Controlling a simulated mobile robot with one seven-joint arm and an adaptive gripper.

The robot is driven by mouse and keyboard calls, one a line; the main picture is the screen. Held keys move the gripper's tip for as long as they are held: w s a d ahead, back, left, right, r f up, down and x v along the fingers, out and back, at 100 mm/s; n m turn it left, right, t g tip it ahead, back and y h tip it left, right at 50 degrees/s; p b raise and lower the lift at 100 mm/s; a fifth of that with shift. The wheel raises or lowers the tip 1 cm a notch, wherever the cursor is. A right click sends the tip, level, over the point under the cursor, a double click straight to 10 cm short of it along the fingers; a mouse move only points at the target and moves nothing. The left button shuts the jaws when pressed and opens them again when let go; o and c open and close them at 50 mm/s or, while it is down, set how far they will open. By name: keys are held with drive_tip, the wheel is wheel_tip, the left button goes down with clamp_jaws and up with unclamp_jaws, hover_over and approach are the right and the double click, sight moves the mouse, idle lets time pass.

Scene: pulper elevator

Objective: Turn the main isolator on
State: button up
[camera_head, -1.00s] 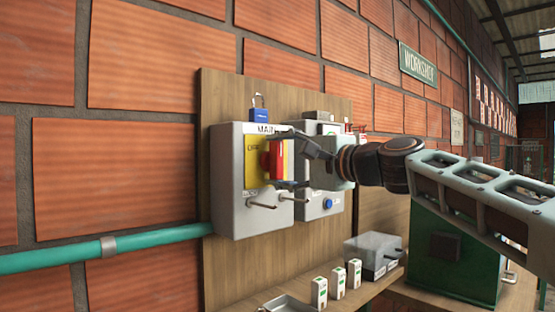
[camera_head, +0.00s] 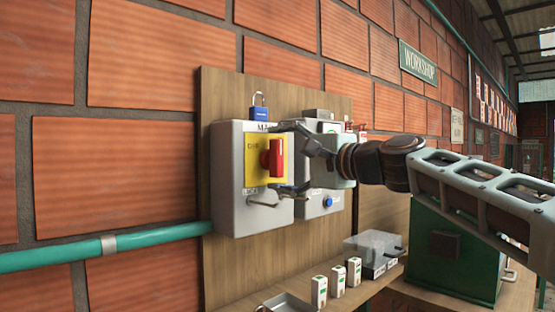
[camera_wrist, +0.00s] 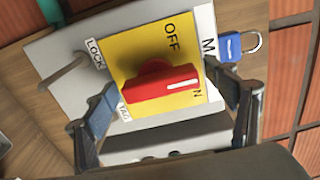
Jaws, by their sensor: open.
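The main isolator (camera_head: 235,180) is a grey box on a wooden board, with a yellow plate (camera_head: 253,148) and a red rotary handle (camera_head: 273,158). The handle stands upright in the head view. In the wrist view, the white mark on the red handle (camera_wrist: 160,90) points right, towards the partly hidden ON label; OFF is at the plate's top. My gripper (camera_head: 292,158) is open in front of the plate, right of the handle in the head view. Its fingers lie on either side of the handle, apart from it.
A blue padlock (camera_head: 260,113) is at the isolator's top. A second grey box (camera_head: 325,203) with a blue button is close on the right. Below are a shelf with small white-and-green blocks (camera_head: 337,282), a clear-lidded box (camera_head: 375,250) and a green cabinet (camera_head: 450,250).

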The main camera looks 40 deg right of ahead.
drive_tip(key=s, duration=1.2)
drive_tip(key=shift+d, duration=0.45)
drive_tip(key=shift+w, duration=0.1)
drive_tip(key=w+a+f+n+g+y, duration=0.1)
drive_tip(key=w+a+f+n+g, duration=0.2)
drive_tip(key=a+f, duration=0.6)
drive_tip(key=a+f+n+g+y, duration=0.1)
drive_tip(key=a+f+n+g, duration=0.2)
drive_tip(key=a+f+n, duration=0.6)
drive_tip(key=s+a+f+n+g+h, duration=0.1)
drive_tip(key=s+a+f+n+g, duration=0.1)
drive_tip(key=a+f, duration=0.35)
drive_tip(key=s+a+f+n+g+h, duration=0.1)
drive_tip(key=s+a+f+g, duration=0.15)
drive_tip(key=f, duration=0.55)
drive_tip(key=s+a+f+n+g+h, duration=0.1)
drive_tip(key=s+a+f+n+g, duration=0.15)
drive_tip(key=f, duration=0.45)
wheel_tip(320, 180, up, 24)
drive_tip(key=p, duration=2.4)
drive_tip(key=shift+s+a+t+p, duration=0.25)
drive_tip(key=shift+s+t+p, duration=0.05)
drive_tip(key=shift+s+p, duration=0.15)
